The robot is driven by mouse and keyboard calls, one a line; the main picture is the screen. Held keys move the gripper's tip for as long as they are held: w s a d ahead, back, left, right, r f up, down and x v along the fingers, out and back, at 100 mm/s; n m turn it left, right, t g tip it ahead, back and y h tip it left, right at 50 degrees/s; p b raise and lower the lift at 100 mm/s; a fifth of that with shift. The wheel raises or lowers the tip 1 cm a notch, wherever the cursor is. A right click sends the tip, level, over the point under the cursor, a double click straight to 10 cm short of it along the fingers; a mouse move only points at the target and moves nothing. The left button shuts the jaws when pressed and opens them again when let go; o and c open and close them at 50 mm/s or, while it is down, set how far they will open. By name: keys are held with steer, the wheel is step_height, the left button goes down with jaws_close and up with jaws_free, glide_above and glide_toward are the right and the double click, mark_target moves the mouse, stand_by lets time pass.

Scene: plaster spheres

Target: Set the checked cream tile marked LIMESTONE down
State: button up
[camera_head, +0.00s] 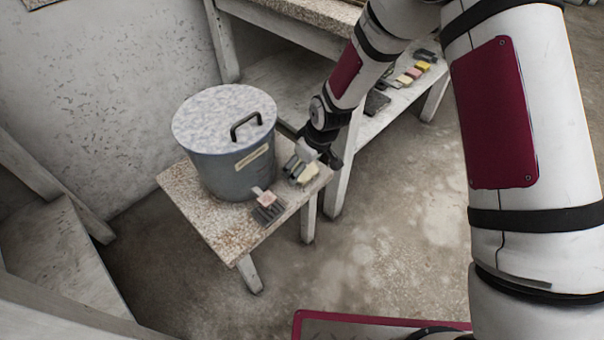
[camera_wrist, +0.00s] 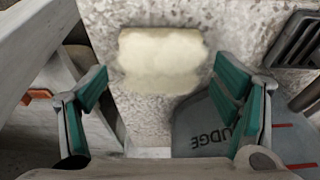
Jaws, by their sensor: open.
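A cream tile (camera_wrist: 162,60) lies on the speckled top of a small table (camera_wrist: 130,14) in the wrist view. No checks or LIMESTONE lettering can be made out on it. It also shows as a small pale yellow piece (camera_head: 309,174) near the table's right corner in the head view. My gripper (camera_wrist: 160,98) is open, its green-padded fingers apart on either side of the tile's near end, and they do not appear to touch it. In the head view my gripper (camera_head: 306,160) is low over that corner, partly covering what is there.
A dark slotted rack (camera_head: 268,214) sits at the front edge. A bench shelf (camera_head: 385,118) with several coloured pieces stands behind right.

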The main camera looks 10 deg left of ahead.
steer(key=shift+w+a+f, duration=0.1)
steer(key=shift+a+f, duration=0.05)
steer(key=shift+f, duration=0.45)
steer(key=shift+r, duration=0.1)
steer(key=c, duration=1.6)
steer(key=shift+o, duration=0.2)
steer(key=shift+r, duration=0.15)
